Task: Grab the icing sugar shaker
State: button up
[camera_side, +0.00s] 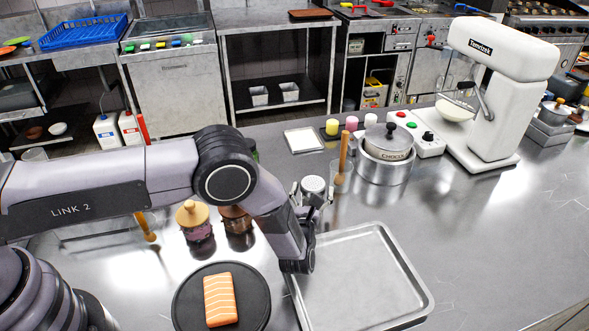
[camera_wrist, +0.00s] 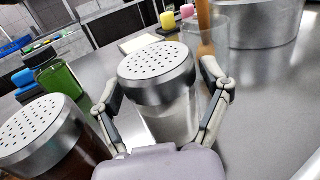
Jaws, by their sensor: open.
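The icing sugar shaker (camera_wrist: 170,112) has a perforated metal lid and a clear body with white contents. It stands upright between the fingers of my gripper (camera_wrist: 165,88) in the wrist view. The fingers are open on either side of it, with small gaps between pads and shaker. In the side view its metal lid (camera_side: 313,184) shows between my fingertips (camera_side: 312,191), and its lower body is hidden by my gripper.
A second shaker with dark brown contents (camera_wrist: 75,152) stands close on the left, near a green glass (camera_wrist: 60,80). A clear container with a wooden handle (camera_side: 341,176) and a steel pot (camera_side: 388,145) stand behind. An empty metal tray (camera_side: 375,265) lies in front.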

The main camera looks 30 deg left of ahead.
jog(key=c, duration=1)
